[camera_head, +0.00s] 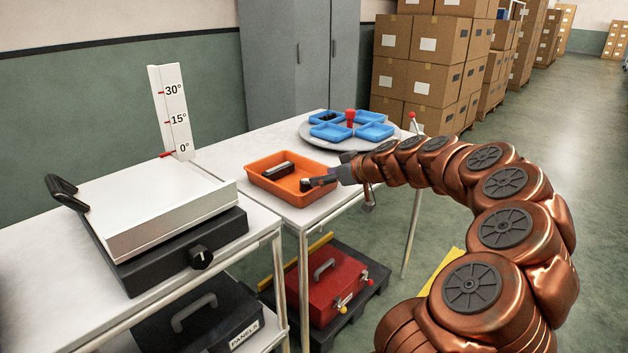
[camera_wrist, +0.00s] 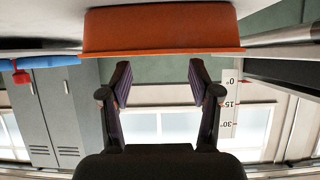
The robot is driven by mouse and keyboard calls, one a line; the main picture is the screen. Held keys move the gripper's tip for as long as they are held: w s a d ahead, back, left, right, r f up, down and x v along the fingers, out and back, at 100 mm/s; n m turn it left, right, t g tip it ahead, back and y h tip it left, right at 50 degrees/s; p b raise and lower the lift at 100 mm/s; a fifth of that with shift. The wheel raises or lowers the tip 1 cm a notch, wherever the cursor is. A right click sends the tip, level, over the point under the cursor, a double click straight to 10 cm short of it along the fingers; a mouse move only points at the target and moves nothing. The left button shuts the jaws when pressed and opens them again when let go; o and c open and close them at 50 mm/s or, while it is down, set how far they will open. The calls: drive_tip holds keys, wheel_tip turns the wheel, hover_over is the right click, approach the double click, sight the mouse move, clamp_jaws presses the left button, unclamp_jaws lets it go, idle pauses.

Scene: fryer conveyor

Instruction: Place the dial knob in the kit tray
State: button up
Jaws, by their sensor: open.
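My gripper (camera_head: 318,182) is at the right end of an orange tray (camera_head: 262,183), at about its rim. In the wrist view my gripper (camera_wrist: 160,85) is open, with nothing between its fingers. The orange tray, which may be the kit tray, shows there upside down, beyond the fingertips (camera_wrist: 160,32). A dark elongated piece (camera_head: 277,171) lies inside the tray. A black dial knob (camera_head: 201,257) sits on the front of the dark base under a white tilted plate; I cannot tell whether it is the task's knob. My fingers hide part of the tray's right end.
A round grey turntable (camera_head: 385,147) with several blue trays (camera_head: 375,131) and a red centre post (camera_head: 350,117) stands behind. An angle scale (camera_head: 174,110) rises behind the white plate (camera_head: 160,205). A red toolbox (camera_head: 328,288) lies below the table.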

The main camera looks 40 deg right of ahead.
drive_tip(key=shift+v, duration=1.55)
